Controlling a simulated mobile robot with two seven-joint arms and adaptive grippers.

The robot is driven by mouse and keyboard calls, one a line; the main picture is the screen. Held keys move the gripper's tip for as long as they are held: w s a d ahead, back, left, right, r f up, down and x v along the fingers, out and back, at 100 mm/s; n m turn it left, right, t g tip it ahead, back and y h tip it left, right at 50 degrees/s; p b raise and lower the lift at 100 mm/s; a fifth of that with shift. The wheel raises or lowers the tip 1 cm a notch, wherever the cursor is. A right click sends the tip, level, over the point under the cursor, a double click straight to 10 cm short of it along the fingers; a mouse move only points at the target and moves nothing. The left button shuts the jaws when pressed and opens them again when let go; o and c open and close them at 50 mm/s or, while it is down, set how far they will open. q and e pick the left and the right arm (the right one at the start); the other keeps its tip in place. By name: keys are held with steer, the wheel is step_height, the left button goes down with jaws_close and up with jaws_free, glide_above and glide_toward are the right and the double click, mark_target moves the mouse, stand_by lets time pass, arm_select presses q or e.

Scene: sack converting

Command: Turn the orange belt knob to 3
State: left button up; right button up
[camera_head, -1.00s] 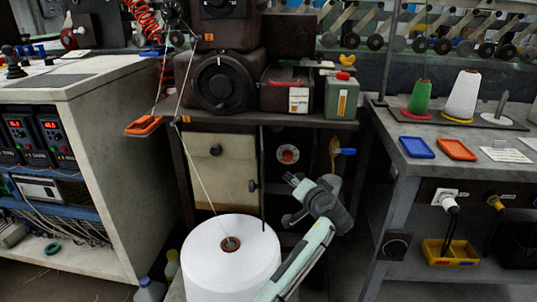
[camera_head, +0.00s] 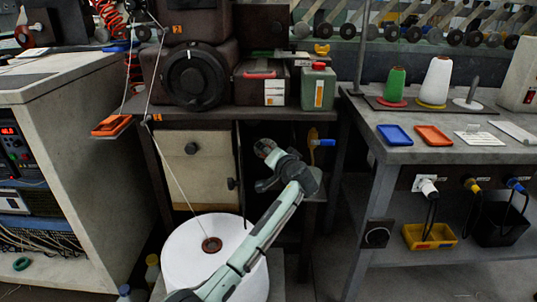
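An orange-red knob (camera_head: 263,146) is on the dark panel beside the cream cabinet door, under the machine bench. It is mostly hidden behind my gripper, so its pointer and numbers cannot be read. My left gripper (camera_head: 266,163) is in front of the knob, its arm rising from the bottom left of centre. The fingers overlap the knob in the picture; I cannot tell whether they touch it or how far apart they are. My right gripper is not in view.
A white thread cone (camera_head: 190,248) stands below, under my arm. The cream door (camera_head: 197,172) is left of the knob. A blue-handled valve (camera_head: 324,142) sits to the right. The right-hand table (camera_head: 455,151) holds blue and orange trays.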

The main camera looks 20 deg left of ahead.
arm_select(q)
jaws_close()
stand_by(0.3)
steer(key=shift+f, duration=0.1)
